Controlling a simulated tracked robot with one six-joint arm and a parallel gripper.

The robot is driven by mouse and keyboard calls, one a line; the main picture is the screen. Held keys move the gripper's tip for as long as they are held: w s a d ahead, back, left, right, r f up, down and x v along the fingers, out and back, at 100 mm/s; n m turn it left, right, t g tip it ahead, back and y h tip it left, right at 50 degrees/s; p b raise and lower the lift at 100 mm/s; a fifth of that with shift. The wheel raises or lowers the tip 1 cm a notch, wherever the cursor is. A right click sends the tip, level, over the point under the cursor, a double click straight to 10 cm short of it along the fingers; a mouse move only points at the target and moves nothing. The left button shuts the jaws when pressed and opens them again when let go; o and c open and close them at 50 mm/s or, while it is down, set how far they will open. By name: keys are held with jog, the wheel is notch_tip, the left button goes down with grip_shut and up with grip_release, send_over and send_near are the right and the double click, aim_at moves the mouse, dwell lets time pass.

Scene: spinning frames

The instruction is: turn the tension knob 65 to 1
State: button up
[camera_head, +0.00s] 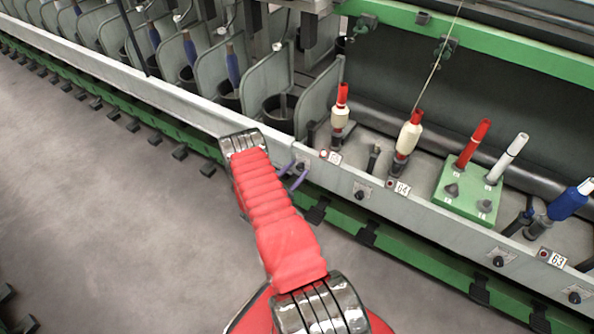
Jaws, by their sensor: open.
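The front rail (335,178) carries small dark tension knobs on pale plates. The knob left of the first label (331,157), whose number is too small to read surely, is knob 65 (301,166) by its order before label 64 (402,188). My gripper (293,177) has two thin purple fingers, apart and empty, at this knob. The fingers seem to be at either side of it; whether they touch it I cannot tell. The knob's setting is not readable. My red arm sleeve comes up from the bottom of the picture.
Another knob (360,195) sits to the right, and more follow toward label 63 (557,259). Bobbins, such as the cream one with a red top (409,133), stand behind the rail. A green block (464,192) holds two tubes. The grey floor (120,220) is clear at left.

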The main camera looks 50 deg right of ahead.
jog(key=shift+c, duration=0.7)
jog(key=c, duration=0.9)
jog(key=shift+d, duration=0.25)
jog(key=shift+a, duration=0.2)
